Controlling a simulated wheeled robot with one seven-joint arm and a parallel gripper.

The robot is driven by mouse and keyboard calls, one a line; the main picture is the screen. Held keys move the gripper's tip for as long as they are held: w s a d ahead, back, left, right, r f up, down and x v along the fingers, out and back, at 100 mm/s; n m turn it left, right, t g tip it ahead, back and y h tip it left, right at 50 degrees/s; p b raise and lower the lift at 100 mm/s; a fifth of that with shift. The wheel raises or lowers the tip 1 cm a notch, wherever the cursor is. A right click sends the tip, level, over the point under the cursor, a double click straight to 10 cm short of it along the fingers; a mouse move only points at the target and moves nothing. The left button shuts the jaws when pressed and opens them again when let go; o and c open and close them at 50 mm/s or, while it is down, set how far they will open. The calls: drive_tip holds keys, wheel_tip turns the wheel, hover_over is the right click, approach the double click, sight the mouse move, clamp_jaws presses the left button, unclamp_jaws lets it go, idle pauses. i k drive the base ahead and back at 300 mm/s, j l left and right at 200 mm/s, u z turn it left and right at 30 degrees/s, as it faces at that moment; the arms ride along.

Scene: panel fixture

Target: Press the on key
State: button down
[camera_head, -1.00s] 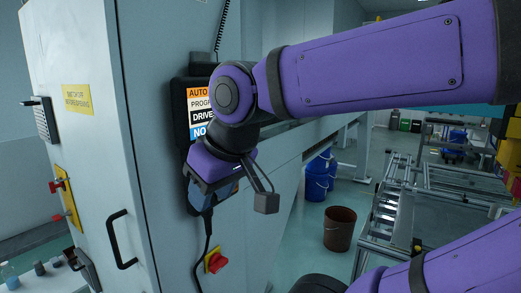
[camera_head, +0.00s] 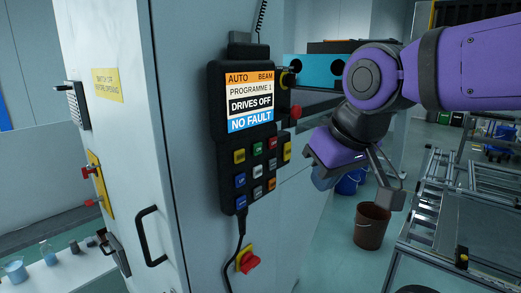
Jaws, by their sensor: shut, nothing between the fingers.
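The hand-held control panel (camera_head: 229,150) hangs upright on the grey cabinet front, its key side in full view. Its screen (camera_head: 250,102) reads "AUTO BEAM", "PROGRAMME 1", "DRIVES OFF" and "NO FAULT". Below are several keys: a green key (camera_head: 257,149), a red key (camera_head: 272,143), yellow, blue and grey ones. Their labels are too small to read, so I cannot tell which says on. A red knob (camera_head: 295,112) sticks out at the panel's right side. My gripper (camera_head: 391,198) is shut and empty, to the right of the panel, apart from the keys.
A red rotary switch (camera_head: 249,261) on a yellow plate sits below the panel, beside its hanging cable. A black door handle (camera_head: 151,237) is at left. A brown bucket (camera_head: 371,228) and a blue bucket (camera_head: 348,183) stand on the floor behind my gripper. A metal conveyor frame (camera_head: 455,215) is at right.

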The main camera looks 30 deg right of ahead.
sight(257, 148)
drive_tip(key=k+j+z, duration=0.1)
drive_tip(key=j, duration=0.25)
drive_tip(key=k+j+z, duration=0.15)
drive_tip(key=j, duration=0.25)
drive_tip(key=j+z, duration=0.1)
drive_tip(key=j, duration=0.25)
drive_tip(key=k+j+z, duration=0.25)
drive_tip(key=j, duration=0.4)
drive_tip(key=k, duration=0.1)
